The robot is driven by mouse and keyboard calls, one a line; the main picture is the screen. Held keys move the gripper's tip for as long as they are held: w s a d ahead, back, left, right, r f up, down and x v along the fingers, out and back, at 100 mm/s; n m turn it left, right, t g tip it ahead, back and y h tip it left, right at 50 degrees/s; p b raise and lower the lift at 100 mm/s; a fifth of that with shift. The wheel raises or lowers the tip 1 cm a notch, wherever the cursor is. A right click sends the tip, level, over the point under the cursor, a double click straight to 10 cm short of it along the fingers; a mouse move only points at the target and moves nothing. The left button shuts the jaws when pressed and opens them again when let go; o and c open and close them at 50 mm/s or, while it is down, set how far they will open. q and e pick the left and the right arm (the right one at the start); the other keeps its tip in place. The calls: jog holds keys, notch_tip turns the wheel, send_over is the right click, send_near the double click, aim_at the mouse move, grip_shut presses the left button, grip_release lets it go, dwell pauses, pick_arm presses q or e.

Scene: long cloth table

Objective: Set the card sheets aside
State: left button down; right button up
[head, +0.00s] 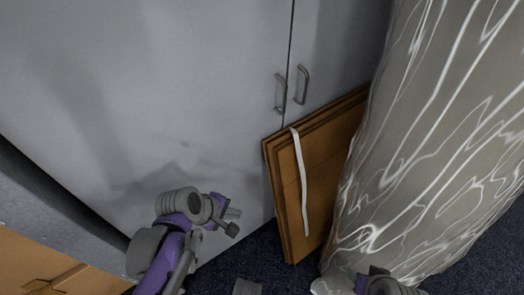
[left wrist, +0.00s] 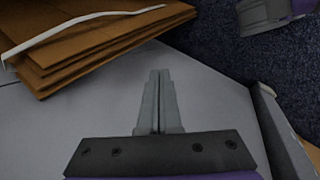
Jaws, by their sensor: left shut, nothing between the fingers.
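The card sheets (head: 325,160) are a stack of several brown sheets with a white strap over them. They lean upright against the grey cabinet doors, beside the cloth-covered table. They also show at the upper left of the left wrist view (left wrist: 120,40). My left gripper (head: 233,222) is to the left of the sheets, apart from them, in front of the cabinet. In the left wrist view its fingers (left wrist: 158,85) are together with nothing between them. Part of my right arm shows at the bottom edge of the head view; its fingers cannot be made out.
The grey cabinet (head: 150,90) with two metal handles (head: 301,85) stands behind the sheets. The marbled grey tablecloth (head: 430,150) hangs close on their right. A brown box (head: 30,265) is at the lower left. Dark blue carpet (head: 270,255) is bare below the sheets.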

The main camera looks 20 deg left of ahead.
aim_at(300, 153)
pick_arm(q)
jog(key=w+a+r+n+t+h+p, duration=0.1)
jog(key=w+a+r+n+t+h, duration=0.2)
jog(key=w+n, duration=0.7)
jog(key=w+d+f+n+b, duration=0.1)
jog(key=d+f, duration=0.1)
jog(key=w+d+f+n+b, duration=0.1)
jog(key=w+d+f, duration=0.1)
jog(key=w+d+f+n+b, duration=0.1)
jog(key=w+d+f, duration=0.1)
jog(key=shift+d+g+y+b, duration=0.15)
jog(key=shift+g+y+b, duration=0.15)
jog(key=shift+g, duration=0.1)
jog(key=shift+w+d, duration=0.3)
jog(key=shift+w, duration=0.15)
pick_arm(e)
jog(key=shift+s+x, duration=0.2)
jog(key=shift+x, duration=1.15)
jog(key=shift+a+f, duration=0.1)
pick_arm(q)
jog(key=w+d, duration=0.6)
jog(key=w, duration=0.1)
jog(key=w+d, duration=0.2)
jog(key=w, duration=0.2)
jog(key=shift+w+d+b, duration=0.2)
jog(key=shift+d+b, duration=0.2)
pick_arm(e)
jog(key=shift+f, duration=0.35)
